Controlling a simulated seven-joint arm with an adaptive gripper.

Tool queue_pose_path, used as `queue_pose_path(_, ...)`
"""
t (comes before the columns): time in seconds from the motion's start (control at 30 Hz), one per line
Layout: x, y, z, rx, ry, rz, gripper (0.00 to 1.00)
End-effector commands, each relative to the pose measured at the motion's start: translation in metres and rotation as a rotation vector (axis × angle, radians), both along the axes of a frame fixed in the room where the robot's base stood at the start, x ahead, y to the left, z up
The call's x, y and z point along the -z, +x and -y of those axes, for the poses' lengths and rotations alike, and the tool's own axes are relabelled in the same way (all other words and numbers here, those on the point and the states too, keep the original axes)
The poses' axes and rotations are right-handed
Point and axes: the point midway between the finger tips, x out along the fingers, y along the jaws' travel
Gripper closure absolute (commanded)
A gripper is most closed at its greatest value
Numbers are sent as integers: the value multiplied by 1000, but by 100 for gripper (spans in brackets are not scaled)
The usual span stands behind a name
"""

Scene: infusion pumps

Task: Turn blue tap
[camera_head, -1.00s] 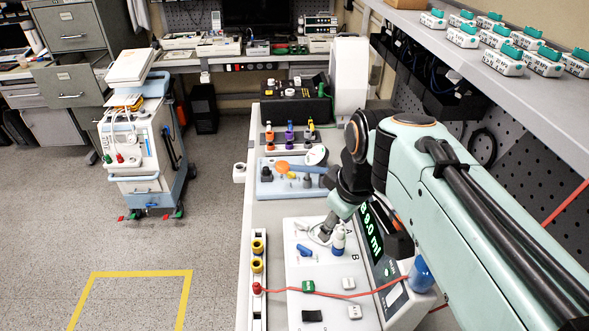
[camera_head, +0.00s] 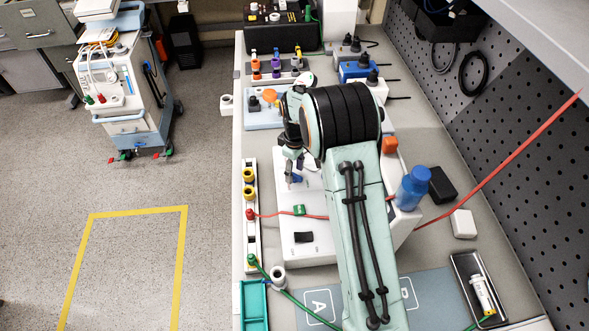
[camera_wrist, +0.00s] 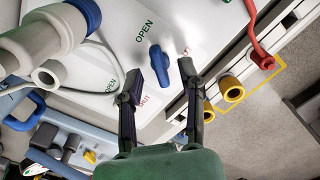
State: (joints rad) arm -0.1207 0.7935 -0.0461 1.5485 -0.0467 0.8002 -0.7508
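The blue tap (camera_wrist: 160,62) is a small blue lever on the white panel (camera_wrist: 113,48), with "OPEN" lettering beside it in the wrist view. My gripper (camera_wrist: 161,73) is open, with one dark finger on each side of the tap. The tap shows between the fingertips, and I cannot tell whether either finger touches it. In the head view my gripper (camera_head: 292,163) is over the panel, and a bit of the blue tap (camera_head: 296,178) shows just below it. My arm hides much of the panel there.
A white and blue connector (camera_wrist: 50,38) with a pale tube stands close beside my gripper. Yellow ports (camera_wrist: 231,89) and a red tube (camera_wrist: 255,38) lie on the other side. A blue bottle (camera_head: 413,188) stands right of my arm.

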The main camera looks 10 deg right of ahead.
Motion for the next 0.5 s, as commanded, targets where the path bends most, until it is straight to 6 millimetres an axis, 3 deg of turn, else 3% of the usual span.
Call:
queue_pose_path(0.33,8,0,0,0,1,1,62)
queue_pose_path(0.37,8,0,0,0,1,1,68)
queue_pose_path(0.47,8,0,0,0,1,1,100)
queue_pose_path(0.5,8,0,0,0,1,1,100)
